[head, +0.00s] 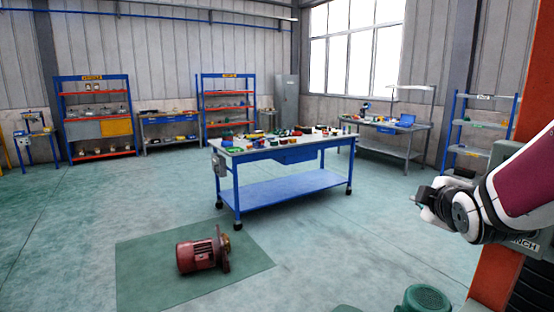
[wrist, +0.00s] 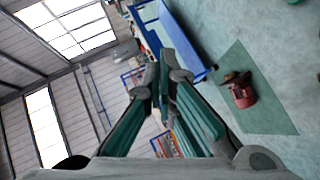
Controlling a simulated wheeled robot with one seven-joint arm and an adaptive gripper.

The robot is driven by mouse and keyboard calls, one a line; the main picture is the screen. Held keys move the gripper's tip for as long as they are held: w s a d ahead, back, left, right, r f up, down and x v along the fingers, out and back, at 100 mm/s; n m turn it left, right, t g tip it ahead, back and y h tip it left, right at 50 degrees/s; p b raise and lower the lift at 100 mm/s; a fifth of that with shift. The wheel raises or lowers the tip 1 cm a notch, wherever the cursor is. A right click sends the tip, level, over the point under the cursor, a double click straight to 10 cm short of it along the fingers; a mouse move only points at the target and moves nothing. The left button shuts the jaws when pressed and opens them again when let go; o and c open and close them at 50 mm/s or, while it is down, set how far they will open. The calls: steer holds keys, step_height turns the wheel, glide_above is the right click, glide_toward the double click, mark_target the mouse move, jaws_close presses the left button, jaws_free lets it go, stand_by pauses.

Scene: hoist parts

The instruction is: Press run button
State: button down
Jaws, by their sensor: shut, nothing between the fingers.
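No run button can be made out in either view. A grey panel (head: 528,243) with partly hidden lettering ending in "NCH" sits at the right edge, beside an orange post (head: 491,286). My arm covers part of this panel. My gripper (head: 418,201) is in front of the post and points left, away from it, over open floor. It is shut and empty. The wrist view shows its fingers (wrist: 166,62) closed together, with the tilted hall behind them and no button.
A blue workbench (head: 285,190) with loose parts stands mid-room, with a small grey box (head: 219,162) on its left side. A red motor (head: 198,256) lies on a green mat (head: 140,282). A green rounded part (head: 425,299) is low right.

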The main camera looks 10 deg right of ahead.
steer(key=s+d+n+t+h, duration=0.1)
steer(key=d+n+t, duration=0.5)
steer(key=d, duration=0.8)
steer(key=n+h, duration=0.1)
steer(key=n, duration=0.2)
steer(key=shift+s+d+f+n+h, duration=0.25)
steer(key=shift+f+n+h, duration=0.1)
steer(key=shift+n+h, duration=0.05)
steer(key=shift+d, duration=0.1)
steer(key=w+d, duration=0.3)
steer(key=d, duration=0.5)
steer(key=shift+w+b, duration=0.25)
steer(key=shift+b, duration=0.1)
steer(key=shift+w+d+b, duration=0.15)
steer(key=shift+d+b, duration=0.2)
